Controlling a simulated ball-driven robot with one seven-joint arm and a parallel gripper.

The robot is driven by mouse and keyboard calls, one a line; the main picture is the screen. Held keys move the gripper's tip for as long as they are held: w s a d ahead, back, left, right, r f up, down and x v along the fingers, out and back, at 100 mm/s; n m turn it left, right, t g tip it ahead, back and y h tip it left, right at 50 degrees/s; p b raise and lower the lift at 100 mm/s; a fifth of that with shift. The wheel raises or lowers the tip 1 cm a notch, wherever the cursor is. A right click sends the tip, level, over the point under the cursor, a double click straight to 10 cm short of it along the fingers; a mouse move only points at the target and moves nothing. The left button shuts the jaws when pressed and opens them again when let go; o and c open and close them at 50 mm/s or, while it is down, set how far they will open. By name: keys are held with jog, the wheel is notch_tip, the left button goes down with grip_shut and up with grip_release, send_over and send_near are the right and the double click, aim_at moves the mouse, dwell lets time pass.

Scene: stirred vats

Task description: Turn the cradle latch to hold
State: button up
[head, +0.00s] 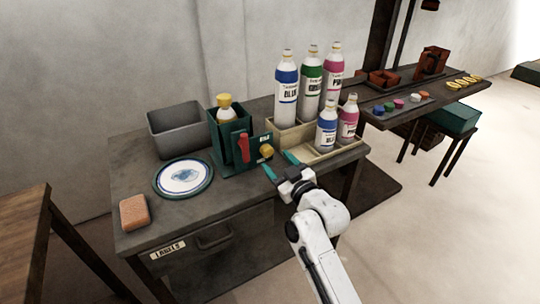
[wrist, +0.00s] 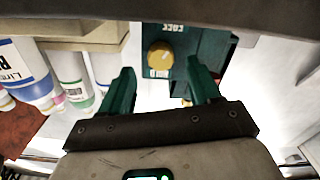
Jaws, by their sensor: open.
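A dark green cradle (head: 228,160) stands on the workbench and holds a bottle with a yellow cap (head: 224,101). A red lever (head: 244,148) stands upright on its front. A yellow knob (head: 267,150) sits to the lever's right, beside a small white label. I cannot tell from the pictures which of these is the latch. My gripper (head: 279,165) is open and empty, just in front of the knob and to its right. In the wrist view the knob (wrist: 160,57) shows between and beyond the green fingertips (wrist: 162,75), apart from them. The knob has a pale mark on its face.
A wooden rack (head: 322,153) with several blue, green and pink bottles stands right of the cradle, close to my gripper. A grey bin (head: 175,128), a round plate (head: 184,178) and an orange sponge (head: 134,212) lie to the left. Another table (head: 440,92) stands at the back right.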

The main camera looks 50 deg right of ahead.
aim_at(269, 154)
jog(key=shift+x, duration=2.2)
jog(key=c, duration=1)
